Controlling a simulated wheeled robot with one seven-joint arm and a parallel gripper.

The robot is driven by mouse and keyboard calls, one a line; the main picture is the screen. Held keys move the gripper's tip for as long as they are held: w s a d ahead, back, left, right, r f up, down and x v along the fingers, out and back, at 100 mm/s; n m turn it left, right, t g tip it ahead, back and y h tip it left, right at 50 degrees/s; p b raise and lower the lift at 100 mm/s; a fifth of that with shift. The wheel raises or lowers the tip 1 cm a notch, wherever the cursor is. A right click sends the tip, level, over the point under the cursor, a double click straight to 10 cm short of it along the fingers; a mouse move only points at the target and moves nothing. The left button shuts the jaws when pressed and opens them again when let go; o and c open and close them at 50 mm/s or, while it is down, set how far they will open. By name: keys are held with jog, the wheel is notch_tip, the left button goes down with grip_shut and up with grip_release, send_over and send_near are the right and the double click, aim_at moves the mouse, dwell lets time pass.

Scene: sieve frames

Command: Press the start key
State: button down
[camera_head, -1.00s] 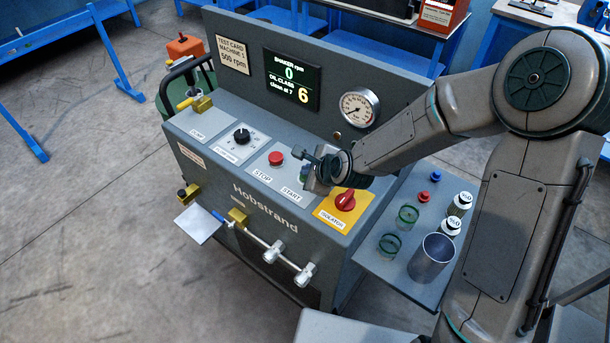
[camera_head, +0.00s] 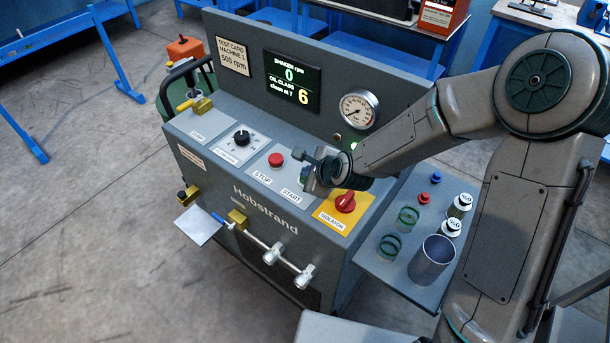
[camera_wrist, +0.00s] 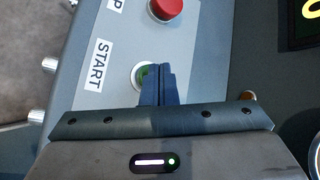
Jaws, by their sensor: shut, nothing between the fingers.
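The green start key (camera_wrist: 142,76) sits in a pale ring beside the START label (camera_wrist: 97,65) in the wrist view. My gripper (camera_wrist: 159,70) is shut and empty, with its fingertips over the key and hiding part of it. They look to be at or very near the key; I cannot tell how far it is pushed in. In the head view my gripper (camera_head: 307,177) is above the START plate (camera_head: 290,196) and mostly hides the key. The display (camera_head: 292,82) reads shaker 0 rpm and oil class 6.
The red stop button (camera_head: 276,160) is just left of my gripper, and the red isolator knob (camera_head: 345,201) is to its right. A gauge (camera_head: 358,110) is on the back panel. A side shelf (camera_head: 376,258) holds a metal cup (camera_head: 432,263), green rings and small bottles.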

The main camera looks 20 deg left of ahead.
jog(key=shift+r+p, duration=0.3)
jog(key=shift+r, duration=0.25)
notch_tip(320, 180, up, 5)
jog(key=p, duration=0.4)
jog(key=shift+r, duration=0.1)
dwell(0.6)
jog(key=s+d+r+n+g+h, duration=0.1)
jog(key=s+d+r+n+h, duration=0.2)
jog(key=d, duration=0.5)
jog(key=s+d+r+n+h, duration=0.1)
jog(key=s+d+r+n, duration=0.35)
jog(key=d+n, duration=0.2)
jog(key=s+d+r+n+g+h, duration=0.1)
jog(key=s+d+r+n+h, duration=0.25)
jog(key=d, duration=0.45)
jog(key=s+d+r+n, duration=0.4)
jog(key=s+d, duration=0.2)
jog(key=s, duration=0.2)
jog(key=shift+d+r+g, duration=0.15)
jog(key=shift+g, duration=0.25)
